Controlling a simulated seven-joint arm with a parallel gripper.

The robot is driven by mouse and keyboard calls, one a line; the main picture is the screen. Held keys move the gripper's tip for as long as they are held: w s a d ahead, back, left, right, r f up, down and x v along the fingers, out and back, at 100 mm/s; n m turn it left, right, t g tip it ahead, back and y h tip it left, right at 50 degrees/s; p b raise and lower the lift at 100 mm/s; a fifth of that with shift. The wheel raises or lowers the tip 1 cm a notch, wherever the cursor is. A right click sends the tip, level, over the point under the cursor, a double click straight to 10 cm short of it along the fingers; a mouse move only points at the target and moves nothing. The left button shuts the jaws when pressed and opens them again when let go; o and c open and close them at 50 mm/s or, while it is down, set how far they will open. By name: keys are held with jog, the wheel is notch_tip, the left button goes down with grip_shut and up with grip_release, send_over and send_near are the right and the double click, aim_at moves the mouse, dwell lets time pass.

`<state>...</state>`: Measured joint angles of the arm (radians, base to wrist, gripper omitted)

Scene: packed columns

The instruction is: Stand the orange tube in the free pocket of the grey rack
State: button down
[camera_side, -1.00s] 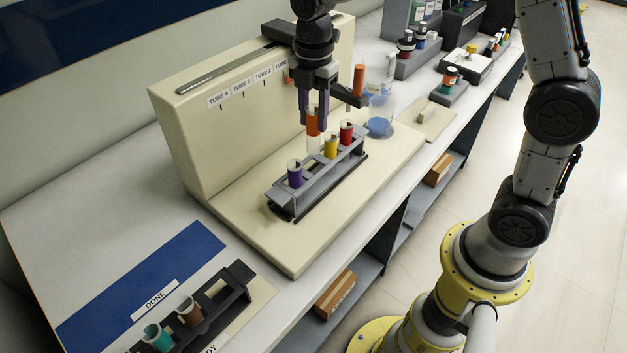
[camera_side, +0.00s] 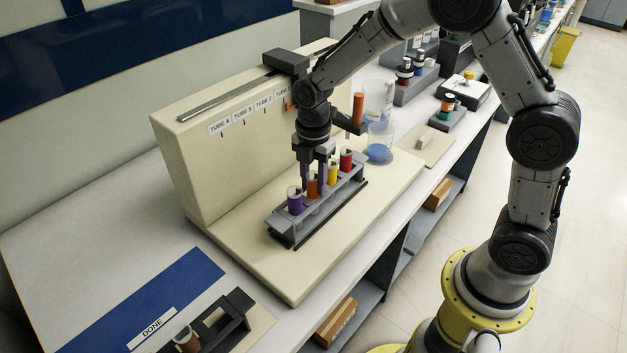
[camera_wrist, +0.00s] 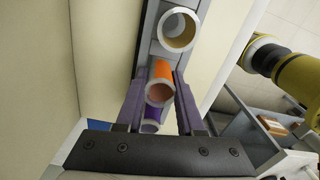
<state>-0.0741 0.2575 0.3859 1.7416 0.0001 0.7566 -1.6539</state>
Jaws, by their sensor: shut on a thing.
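The grey rack (camera_side: 325,207) stands on the cream base of the fixture and holds a purple tube (camera_side: 295,205), a yellow tube (camera_side: 333,175) and a red tube (camera_side: 346,161). The orange tube (camera_side: 313,188) is upright in the row between the purple and yellow tubes, its top about level with theirs. My gripper (camera_side: 313,183) reaches down from above and is shut on the orange tube. In the wrist view the orange tube (camera_wrist: 160,80) is between both fingers, with the yellow tube (camera_wrist: 178,29) and the purple tube (camera_wrist: 150,126) on either side. The tube's lower end is hidden.
The cream upright panel (camera_side: 205,160) with tube labels stands close behind the rack. An orange cylinder (camera_side: 358,108) on a dark bracket and clear beakers (camera_side: 379,142) are to the right. A dark rack (camera_side: 225,325) with a brown tube sits at front left.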

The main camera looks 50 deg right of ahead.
jog(key=shift+f, duration=0.15)
jog(key=c, duration=0.5)
grip_release()
notch_tip(320, 180, up, 11)
jog(key=shift+r, duration=0.1)
jog(key=s+d+r+m+t, duration=0.2)
jog(key=s+r+m+t, duration=0.1)
jog(key=s+r+m, duration=0.65)
jog(key=s+f+m+t, duration=0.1)
jog(key=s+m, duration=0.2)
jog(key=s, duration=0.1)
jog(key=s+f+m, duration=0.1)
jog(key=s+m, duration=0.3)
jog(key=s, duration=0.1)
jog(key=s+d+f+m+t, duration=0.1)
jog(key=s+m, duration=0.2)
jog(key=s, duration=0.2)
jog(key=shift+t, duration=0.3)
